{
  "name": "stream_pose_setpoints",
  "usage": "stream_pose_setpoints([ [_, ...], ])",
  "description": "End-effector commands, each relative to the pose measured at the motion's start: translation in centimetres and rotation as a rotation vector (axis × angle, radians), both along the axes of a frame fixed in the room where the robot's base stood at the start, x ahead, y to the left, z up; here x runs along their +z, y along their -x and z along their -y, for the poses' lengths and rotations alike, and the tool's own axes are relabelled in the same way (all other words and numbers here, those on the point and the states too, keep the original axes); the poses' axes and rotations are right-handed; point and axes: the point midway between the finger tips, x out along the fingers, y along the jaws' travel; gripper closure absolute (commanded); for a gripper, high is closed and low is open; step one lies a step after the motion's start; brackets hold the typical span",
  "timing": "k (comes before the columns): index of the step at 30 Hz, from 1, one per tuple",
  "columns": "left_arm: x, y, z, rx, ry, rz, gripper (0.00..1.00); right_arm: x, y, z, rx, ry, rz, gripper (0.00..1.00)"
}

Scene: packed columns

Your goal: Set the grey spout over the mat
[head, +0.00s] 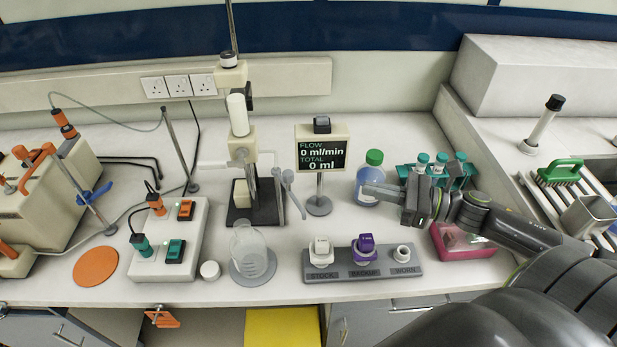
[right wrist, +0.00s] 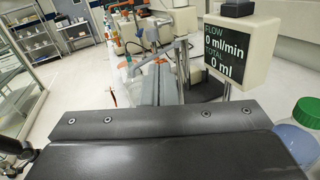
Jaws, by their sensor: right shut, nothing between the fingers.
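A column stand (head: 243,130) stands at the middle back of the bench. A grey spout-like piece (head: 284,184) with slim hanging arms shows at its right side; I cannot tell how it is joined. A grey round mat (head: 236,278) lies in front of the stand with a clear beaker (head: 251,248) on it. A flat orange disc (head: 96,266) lies farther left. My right gripper (head: 370,191) is shut and empty, pointing left, to the right of the spout and apart from it. Its fingers show in the right wrist view (right wrist: 157,84). My left gripper is not in view.
A flow display (head: 320,153) on a post stands between stand and gripper, reading 0 ml. A green-capped bottle (head: 368,180) and a tube rack (head: 465,172) are close to my right gripper. A grey holder (head: 390,272) with labelled slots lies in front.

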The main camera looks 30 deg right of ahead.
Motion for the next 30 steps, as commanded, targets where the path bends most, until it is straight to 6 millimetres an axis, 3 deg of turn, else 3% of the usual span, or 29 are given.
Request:
stream_pose_setpoints([
  [8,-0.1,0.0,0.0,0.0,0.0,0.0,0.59,0.4,0.2,-0.7,0.071,0.065,0.061,1.0],
  [22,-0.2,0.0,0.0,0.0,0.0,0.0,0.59,0.6,-2.8,-4.0,0.066,0.06,0.061,1.0],
  [30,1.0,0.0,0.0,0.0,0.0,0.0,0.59,0.7,-4.6,-6.0,0.065,0.058,0.06,1.0],
])
